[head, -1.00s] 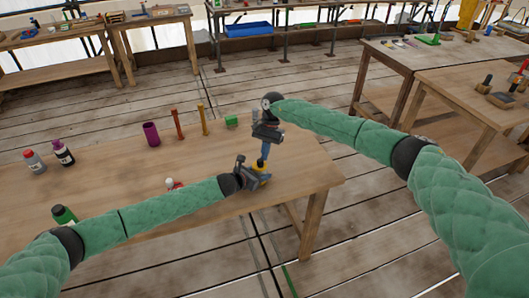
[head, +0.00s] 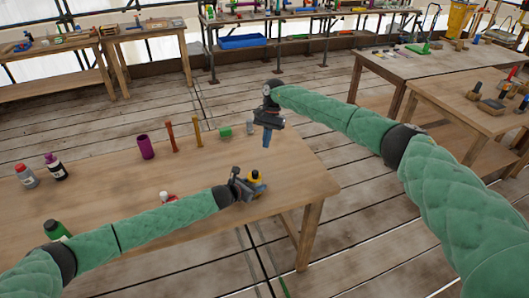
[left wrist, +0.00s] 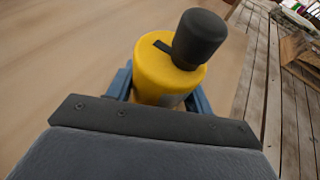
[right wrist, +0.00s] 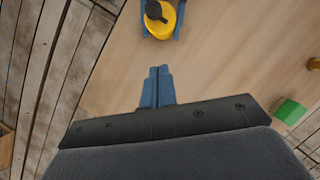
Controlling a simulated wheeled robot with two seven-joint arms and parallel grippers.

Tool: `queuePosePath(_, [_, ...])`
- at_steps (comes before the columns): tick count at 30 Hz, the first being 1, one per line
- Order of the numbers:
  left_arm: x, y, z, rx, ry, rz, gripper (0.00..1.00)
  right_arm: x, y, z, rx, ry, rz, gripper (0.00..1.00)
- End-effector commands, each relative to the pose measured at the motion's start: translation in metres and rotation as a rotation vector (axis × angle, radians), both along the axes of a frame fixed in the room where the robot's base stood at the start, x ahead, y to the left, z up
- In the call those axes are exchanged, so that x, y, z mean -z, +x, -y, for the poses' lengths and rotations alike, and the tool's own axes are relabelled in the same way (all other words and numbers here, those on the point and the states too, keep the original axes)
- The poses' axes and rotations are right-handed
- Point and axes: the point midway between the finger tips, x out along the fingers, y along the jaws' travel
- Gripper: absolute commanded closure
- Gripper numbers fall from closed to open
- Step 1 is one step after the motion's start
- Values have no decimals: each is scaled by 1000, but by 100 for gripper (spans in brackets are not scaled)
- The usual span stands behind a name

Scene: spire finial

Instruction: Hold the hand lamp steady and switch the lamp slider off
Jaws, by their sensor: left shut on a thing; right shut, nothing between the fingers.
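The hand lamp has a yellow body with a black knob-like top. It stands near the right end of the wooden table in the head view (head: 255,177). My left gripper (head: 249,184) is shut around the lamp's yellow body. In the left wrist view the lamp (left wrist: 160,75) sits between the blue fingers, with a dark slot (left wrist: 163,47) on its top beside the black knob (left wrist: 199,38). I cannot tell the slider's position. My right gripper (head: 266,145) is shut and empty, above and apart from the lamp. Its closed fingertips (right wrist: 157,72) show in the right wrist view, below the lamp (right wrist: 162,24).
A green block (head: 225,131), orange posts (head: 170,136) and a purple cup (head: 145,147) stand behind the lamp. The table's right edge is near the lamp.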

Motion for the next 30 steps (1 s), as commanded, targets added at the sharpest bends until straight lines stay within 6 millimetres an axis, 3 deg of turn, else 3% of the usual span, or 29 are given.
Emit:
queuePosePath(8, [0,0,0,0,0,0,74,-24,9,4,0,0,0,100])
queuePosePath(21, [0,0,0,0,0,0,74,-26,9,5,0,0,0,100])
queuePosePath(22, [0,0,0,0,0,0,44,-26,9,4,0,0,0,100])
queuePosePath(25, [0,0,0,0,0,0,25,-26,10,5,0,0,0,100])
queuePosePath(30, [0,0,0,0,0,0,23,-26,9,4,0,0,0,100])
